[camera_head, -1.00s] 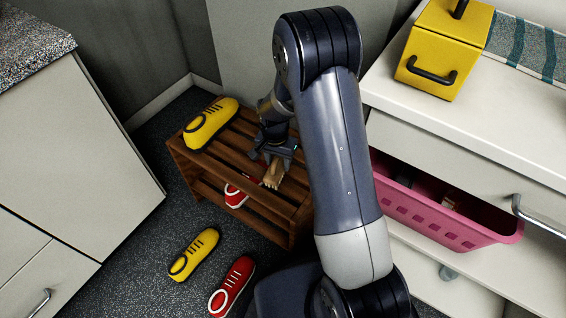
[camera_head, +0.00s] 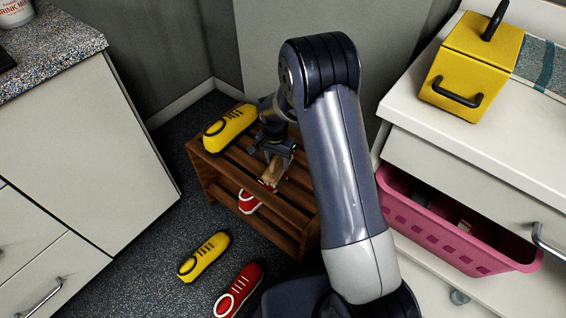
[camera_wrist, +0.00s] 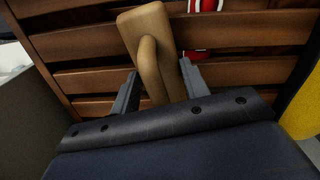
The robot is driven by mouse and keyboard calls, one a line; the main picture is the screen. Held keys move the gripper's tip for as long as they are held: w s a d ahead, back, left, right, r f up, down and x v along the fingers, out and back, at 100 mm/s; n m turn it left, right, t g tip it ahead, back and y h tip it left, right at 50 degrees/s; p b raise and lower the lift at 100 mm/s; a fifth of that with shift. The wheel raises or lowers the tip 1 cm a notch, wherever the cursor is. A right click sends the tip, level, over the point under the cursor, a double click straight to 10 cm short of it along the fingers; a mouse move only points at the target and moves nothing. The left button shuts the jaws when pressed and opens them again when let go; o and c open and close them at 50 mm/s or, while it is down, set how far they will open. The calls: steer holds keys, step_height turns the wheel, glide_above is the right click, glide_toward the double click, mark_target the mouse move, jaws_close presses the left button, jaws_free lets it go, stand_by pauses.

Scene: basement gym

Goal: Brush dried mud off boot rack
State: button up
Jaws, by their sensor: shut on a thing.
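The boot rack (camera_head: 236,174) is a low brown wooden stand with a slatted top and a lower shelf, near the wall. Its slats fill much of the wrist view (camera_wrist: 255,67). My gripper (camera_head: 274,156) is over the rack's top and is shut on a light wooden brush (camera_head: 269,174). In the wrist view, the brush's wooden back and grip (camera_wrist: 149,40) stand between the two fingers. The bristles are hidden, and I cannot tell whether the brush touches the slats. No mud patch can be made out.
A yellow shoe (camera_head: 230,127) sits on the rack's top, left of my gripper. A red shoe (camera_head: 248,203) is on the lower shelf. Another yellow shoe (camera_head: 204,256) and red shoe (camera_head: 239,290) lie on the floor in front. A pink basket (camera_head: 445,228) is at right.

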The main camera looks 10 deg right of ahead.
steer(key=shift+w+a, duration=0.35)
steer(key=shift+a, duration=0.05)
steer(key=shift+s+a, duration=0.6)
steer(key=shift+s, duration=0.1)
steer(key=shift+s+d, duration=3.95)
step_height(320, 180, up, 6)
steer(key=p, duration=0.4)
steer(key=shift+w, duration=0.1)
step_height(320, 180, up, 3)
steer(key=shift+r+p, duration=0.1)
steer(key=shift+p, duration=1.15)
